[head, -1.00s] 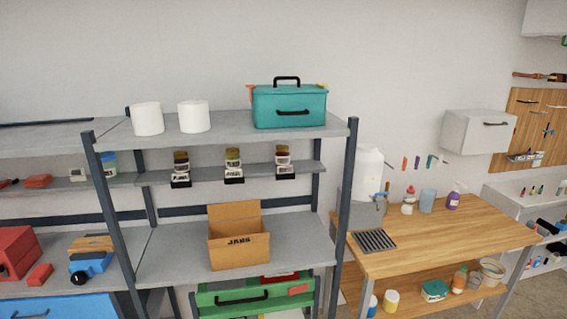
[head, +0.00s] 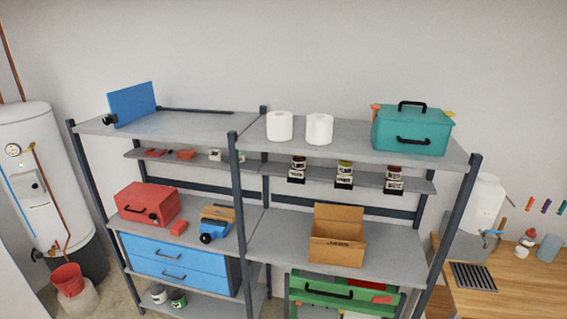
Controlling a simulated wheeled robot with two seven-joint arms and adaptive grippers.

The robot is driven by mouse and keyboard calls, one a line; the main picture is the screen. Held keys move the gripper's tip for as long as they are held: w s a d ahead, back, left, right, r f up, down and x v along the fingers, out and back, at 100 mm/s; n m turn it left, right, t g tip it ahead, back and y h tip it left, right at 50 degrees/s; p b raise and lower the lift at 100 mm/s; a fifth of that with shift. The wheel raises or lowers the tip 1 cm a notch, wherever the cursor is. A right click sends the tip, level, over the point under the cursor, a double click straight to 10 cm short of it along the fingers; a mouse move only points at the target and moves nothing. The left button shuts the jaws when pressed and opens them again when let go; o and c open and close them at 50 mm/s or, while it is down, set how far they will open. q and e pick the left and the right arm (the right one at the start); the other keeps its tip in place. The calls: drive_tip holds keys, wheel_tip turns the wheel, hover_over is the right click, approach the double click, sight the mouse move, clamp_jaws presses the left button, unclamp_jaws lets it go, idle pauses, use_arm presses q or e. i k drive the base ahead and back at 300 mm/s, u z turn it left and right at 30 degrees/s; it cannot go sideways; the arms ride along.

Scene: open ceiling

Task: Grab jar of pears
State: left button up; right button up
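Three small jars stand apart on the narrow middle shelf of the right rack: a left jar (head: 297,169), a middle jar (head: 344,174) with a yellowish top, and a right jar (head: 394,180) with a dark reddish top. Each has a dark label block at its foot. The labels are too small to read, so I cannot tell which one holds pears. An open cardboard box (head: 336,252) marked "JARS" stands on the shelf below. Neither of my grippers is in view.
The rack's top shelf (head: 350,146) holds two white paper rolls (head: 299,127) and a teal toolbox (head: 411,130). A dark upright post (head: 238,220) divides the racks. A red toolbox (head: 147,204) is at left, a wooden workbench (head: 520,285) at right. The box's shelf has free room.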

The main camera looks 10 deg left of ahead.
sight(345, 168)
drive_tip(key=u, duration=1.15)
drive_tip(key=i, duration=1.3)
drive_tip(key=z, duration=1.3)
